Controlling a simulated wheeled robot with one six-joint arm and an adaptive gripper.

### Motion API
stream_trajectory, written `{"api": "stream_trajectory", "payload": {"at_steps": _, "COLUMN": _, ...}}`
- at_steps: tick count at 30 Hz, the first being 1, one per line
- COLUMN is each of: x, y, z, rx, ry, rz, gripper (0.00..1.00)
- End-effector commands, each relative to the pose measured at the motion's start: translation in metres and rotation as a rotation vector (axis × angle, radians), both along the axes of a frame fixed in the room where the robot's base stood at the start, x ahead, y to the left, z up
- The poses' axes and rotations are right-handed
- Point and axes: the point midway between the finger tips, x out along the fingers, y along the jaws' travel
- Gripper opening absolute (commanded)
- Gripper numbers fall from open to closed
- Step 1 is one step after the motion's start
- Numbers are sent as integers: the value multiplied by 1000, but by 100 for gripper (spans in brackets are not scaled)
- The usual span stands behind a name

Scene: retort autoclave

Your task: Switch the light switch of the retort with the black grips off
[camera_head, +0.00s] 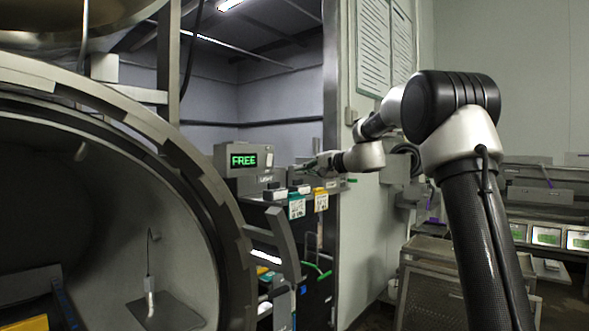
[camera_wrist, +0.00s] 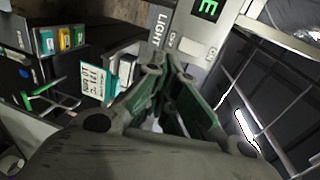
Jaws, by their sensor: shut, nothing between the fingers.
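A grey control box (camera_head: 229,152) with a green "FREE" display (camera_head: 244,160) stands right of the large round retort opening (camera_head: 212,190). A "LIGHT" label (camera_head: 266,180) is below the display. In the wrist view the label (camera_wrist: 158,27) lies beside a pale switch plate (camera_wrist: 191,47) with small lettering. The switch's position cannot be told. My gripper (camera_head: 306,167) is right of the box in the head view. In the wrist view its green-sided fingers (camera_wrist: 166,72) are shut and empty, with the tips just below the switch plate. Contact cannot be told. Dark grip-like parts (camera_head: 275,193) show below the box.
A metal post and wall panel (camera_head: 372,200) stand close to the right. A metal cart (camera_head: 425,270) and a shelf with lit displays (camera_head: 546,235) are farther right.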

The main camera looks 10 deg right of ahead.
Motion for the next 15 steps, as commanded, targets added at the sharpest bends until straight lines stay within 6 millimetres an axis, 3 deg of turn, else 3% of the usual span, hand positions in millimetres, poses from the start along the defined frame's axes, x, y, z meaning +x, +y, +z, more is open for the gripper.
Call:
{"api": "stream_trajectory", "payload": {"at_steps": 6, "x": -14, "y": -10, "z": -3, "rx": 1, "ry": 1, "rz": 0, "gripper": 0}}
{"api": "stream_trajectory", "payload": {"at_steps": 15, "x": -15, "y": -11, "z": -4, "rx": 0, "ry": 0, "rz": 0, "gripper": 0}}
